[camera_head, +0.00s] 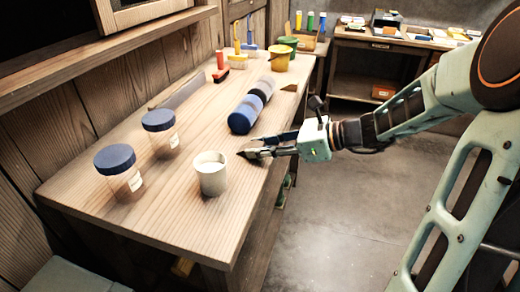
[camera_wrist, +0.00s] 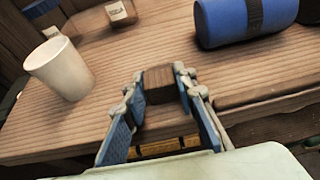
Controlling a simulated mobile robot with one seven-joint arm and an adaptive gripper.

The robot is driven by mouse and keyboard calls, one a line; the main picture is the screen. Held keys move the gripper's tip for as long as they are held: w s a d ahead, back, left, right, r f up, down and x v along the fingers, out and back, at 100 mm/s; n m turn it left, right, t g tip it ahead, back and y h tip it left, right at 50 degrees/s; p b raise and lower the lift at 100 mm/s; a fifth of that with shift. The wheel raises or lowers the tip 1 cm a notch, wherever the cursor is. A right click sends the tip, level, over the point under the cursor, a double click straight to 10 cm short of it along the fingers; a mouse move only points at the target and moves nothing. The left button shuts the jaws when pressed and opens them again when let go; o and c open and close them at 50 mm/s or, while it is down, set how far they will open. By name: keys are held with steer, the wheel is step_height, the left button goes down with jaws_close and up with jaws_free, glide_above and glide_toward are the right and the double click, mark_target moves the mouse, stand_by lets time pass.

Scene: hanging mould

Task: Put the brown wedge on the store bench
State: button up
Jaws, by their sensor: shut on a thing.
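My gripper (camera_head: 255,150) is at the right edge of a long wooden bench (camera_head: 140,215), low over its top. In the wrist view, the blue-padded fingers of my gripper (camera_wrist: 158,88) are shut on the brown wedge (camera_wrist: 159,78), a small dark-brown wooden block. Its lower part lies between the fingers. I cannot tell whether it touches the bench top. In the head view the wedge is too small and dark to make out clearly. A second wooden bench (camera_head: 385,44) stands at the back right; the pictures do not show which bench is the store bench.
A white cup (camera_head: 211,178) stands left of my gripper. A blue roll (camera_head: 244,115) lies just beyond it. Two blue-lidded jars (camera_head: 115,160) stand at the left. Yellow (camera_head: 279,60) and green pots stand farther back. Open floor (camera_head: 335,200) lies right of the bench.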

steer(key=o, duration=1)
steer(key=shift+d+r, duration=0.2)
steer(key=p+v, duration=0.2)
steer(key=v, duration=0.9)
steer(key=shift+s+d+r+p, duration=0.1)
steer(key=shift+d+p, duration=0.1)
steer(key=shift+p, duration=0.1)
